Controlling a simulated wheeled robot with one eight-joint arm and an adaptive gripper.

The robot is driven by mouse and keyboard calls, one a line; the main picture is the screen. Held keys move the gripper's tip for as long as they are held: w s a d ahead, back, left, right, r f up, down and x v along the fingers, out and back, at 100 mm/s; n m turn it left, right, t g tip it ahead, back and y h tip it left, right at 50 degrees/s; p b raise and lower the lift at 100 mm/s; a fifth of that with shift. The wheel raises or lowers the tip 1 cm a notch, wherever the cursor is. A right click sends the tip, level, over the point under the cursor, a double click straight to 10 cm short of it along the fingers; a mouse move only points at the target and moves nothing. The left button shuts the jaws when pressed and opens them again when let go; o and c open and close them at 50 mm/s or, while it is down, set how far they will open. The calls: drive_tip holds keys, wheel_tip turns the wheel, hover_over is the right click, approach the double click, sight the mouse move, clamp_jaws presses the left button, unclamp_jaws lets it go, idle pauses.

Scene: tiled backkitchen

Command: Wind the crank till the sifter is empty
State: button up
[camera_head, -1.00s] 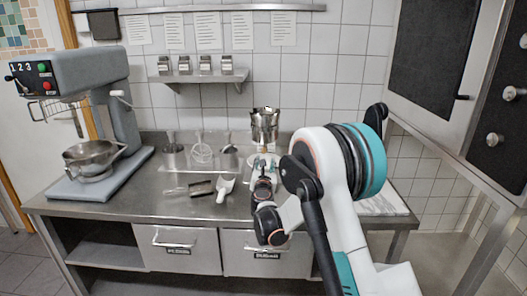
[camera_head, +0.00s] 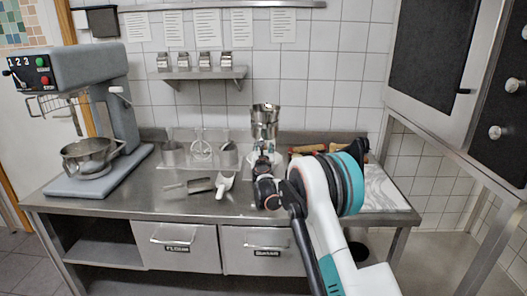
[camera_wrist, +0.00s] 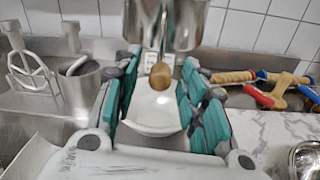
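The sifter (camera_head: 265,122) is a shiny metal cylinder standing upright at the back of the steel counter. Its lower part shows at the top of the wrist view (camera_wrist: 168,22). A wooden crank knob (camera_wrist: 161,86) sticks out from it toward me. My gripper (camera_wrist: 157,103) is open, with its teal-padded fingers on either side of the knob and a gap on both sides. A white bowl (camera_wrist: 153,119) shows below the knob, between the fingers. In the head view my gripper (camera_head: 263,160) is just in front of the sifter. The sifter's contents are hidden.
A mixer (camera_head: 80,95) stands at the left. Metal pots and a whisk (camera_head: 201,150) are left of the sifter, with a white scoop (camera_head: 225,185) in front. Rolling pins (camera_wrist: 270,90) lie on the right, by a marble slab (camera_head: 385,192). A shelf (camera_head: 200,74) hangs behind.

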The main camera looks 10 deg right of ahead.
drive_tip(key=shift+w+d, duration=0.1)
drive_tip(key=shift+w, duration=0.25)
drive_tip(key=shift+c, duration=0.6)
clamp_jaws()
